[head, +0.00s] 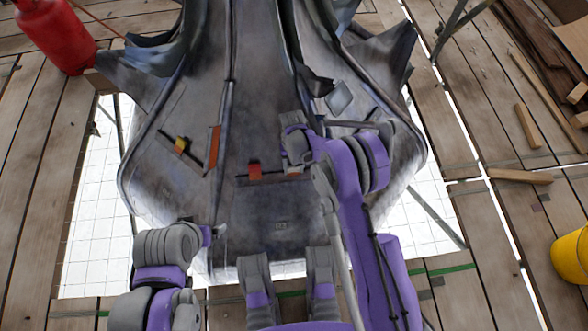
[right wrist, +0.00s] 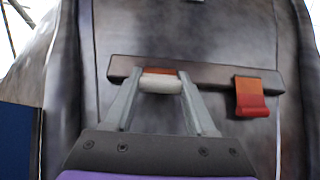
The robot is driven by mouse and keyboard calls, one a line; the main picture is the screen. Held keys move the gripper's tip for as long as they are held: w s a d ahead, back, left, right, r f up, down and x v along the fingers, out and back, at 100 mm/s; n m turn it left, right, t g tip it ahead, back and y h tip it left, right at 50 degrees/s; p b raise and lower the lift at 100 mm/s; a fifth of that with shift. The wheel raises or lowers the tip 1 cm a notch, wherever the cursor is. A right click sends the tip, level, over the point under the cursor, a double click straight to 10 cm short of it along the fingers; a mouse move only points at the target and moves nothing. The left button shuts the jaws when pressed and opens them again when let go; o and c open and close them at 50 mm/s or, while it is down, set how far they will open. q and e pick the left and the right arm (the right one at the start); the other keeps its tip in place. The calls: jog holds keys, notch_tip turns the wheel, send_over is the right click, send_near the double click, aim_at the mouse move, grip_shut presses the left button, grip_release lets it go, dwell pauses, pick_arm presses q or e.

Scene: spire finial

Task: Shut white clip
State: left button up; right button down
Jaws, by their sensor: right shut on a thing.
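The white clip (right wrist: 160,84) is a small pale bar with orange-red behind it, on a dark strip (right wrist: 212,75) fixed to the grey spire casing. My right gripper (right wrist: 158,92) is shut on it, one finger at each end. In the head view, the right gripper (head: 294,158) is at the strip's right part, largely covering the clip. Whether the clip is latched does not show. An orange-red clip (right wrist: 253,97) hangs on the same strip, outside the fingers. My left gripper (head: 216,234) is low on the left, too small to read its jaws.
The casing (head: 255,120) also carries a tilted dark strip with a yellow-orange clip (head: 181,145) and an orange piece (head: 213,148). A red cylinder (head: 55,35) stands back left. A yellow bucket (head: 571,255) is at right. White gaps border the plank deck around the casing.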

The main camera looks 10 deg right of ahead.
jog(key=shift+w, duration=0.1)
dwell(0.5)
jog(key=shift+c, duration=1.1)
grip_release()
notch_tip(320, 180, up, 10)
jog(key=w+p, duration=0.2)
jog(key=shift+w+r+p, duration=0.25)
jog(key=shift+p, duration=0.05)
